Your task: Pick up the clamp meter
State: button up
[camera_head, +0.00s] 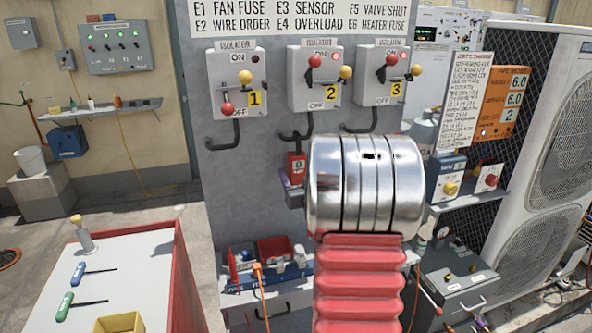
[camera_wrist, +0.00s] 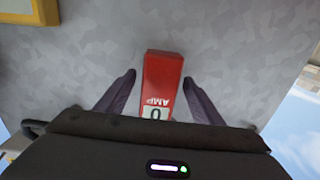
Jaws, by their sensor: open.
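The clamp meter is a red block with a pale display showing 0. In the wrist view the clamp meter (camera_wrist: 164,72) stands out against the grey panel, with upside-down AMP lettering. My gripper (camera_wrist: 160,77) is open, with one dark finger on each side of the meter and a gap at both sides. The meter's lower end is hidden behind the dark gripper body. In the head view the clamp meter (camera_head: 297,166) shows small on the panel, below the isolators and just left of my arm, which hides most of the gripper.
The grey panel (camera_head: 236,165) carries isolator boxes (camera_head: 320,78) with hooked conduits above the meter. Below it a bench (camera_head: 285,298) holds red bins (camera_head: 275,249). A red-sided cart (camera_head: 135,262) with screwdrivers stands left. Condenser units (camera_head: 566,130) stand right.

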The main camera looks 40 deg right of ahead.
aim_at(298, 165)
jog(key=c, duration=1.3)
jog(key=shift+r, duration=0.15)
jog(key=shift+r, duration=1.75)
jog(key=v, duration=1.8)
